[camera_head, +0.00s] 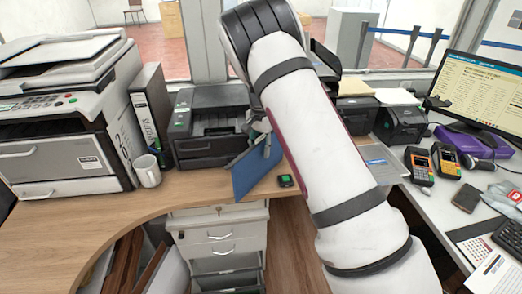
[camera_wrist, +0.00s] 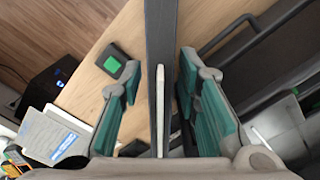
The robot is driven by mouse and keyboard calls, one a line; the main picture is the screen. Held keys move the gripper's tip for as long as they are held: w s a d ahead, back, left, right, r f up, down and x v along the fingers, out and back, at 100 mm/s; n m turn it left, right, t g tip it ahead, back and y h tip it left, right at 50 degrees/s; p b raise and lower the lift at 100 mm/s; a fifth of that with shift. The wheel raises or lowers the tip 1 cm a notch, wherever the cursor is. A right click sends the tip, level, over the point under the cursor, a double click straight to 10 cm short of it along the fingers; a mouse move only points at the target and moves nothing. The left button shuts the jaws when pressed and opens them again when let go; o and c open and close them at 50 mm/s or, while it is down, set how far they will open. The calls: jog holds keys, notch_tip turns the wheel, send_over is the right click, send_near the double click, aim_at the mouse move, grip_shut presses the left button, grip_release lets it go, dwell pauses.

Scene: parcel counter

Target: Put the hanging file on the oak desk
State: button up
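The hanging file (camera_head: 255,174) is a thin blue sheet-like folder, tilted in the head view, in front of the black printer and by the desk's front edge. My gripper (camera_head: 263,137) is at its upper part. In the wrist view the file (camera_wrist: 161,32) is nearly edge-on, a dark band between my fingers (camera_wrist: 160,70). The oak desk (camera_head: 190,196) has a light wood top and curves to the left. I cannot tell whether the file's lower edge touches it.
A black printer (camera_head: 207,124) is behind the file. A small black box with a green top (camera_head: 286,181) is close by. White drawers (camera_head: 220,236) stand below. Card terminals (camera_head: 447,161) are at right.

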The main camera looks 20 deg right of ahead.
notch_tip(320, 180, up, 10)
jog(key=shift+r+b, duration=0.2)
jog(key=shift+b, duration=0.25)
jog(key=shift+r, duration=0.55)
jog(key=s+a+r+n+t+y, duration=0.1)
jog(key=s+r+n, duration=0.1)
jog(key=s+r, duration=0.65)
jog(key=s+a+r+n+t+y, duration=0.1)
jog(key=s+a+r+n, duration=0.15)
jog(key=s+r, duration=0.6)
jog(key=s+f+n+t+h, duration=0.1)
jog(key=s+f+n, duration=0.1)
jog(key=s, duration=1)
jog(key=s+a+f+n+h, duration=0.1)
jog(key=s+f+n, duration=0.2)
jog(key=s, duration=0.9)
jog(key=shift+s+a+f+n+t, duration=0.15)
jog(key=shift+n+t, duration=0.25)
jog(key=shift+n, duration=0.45)
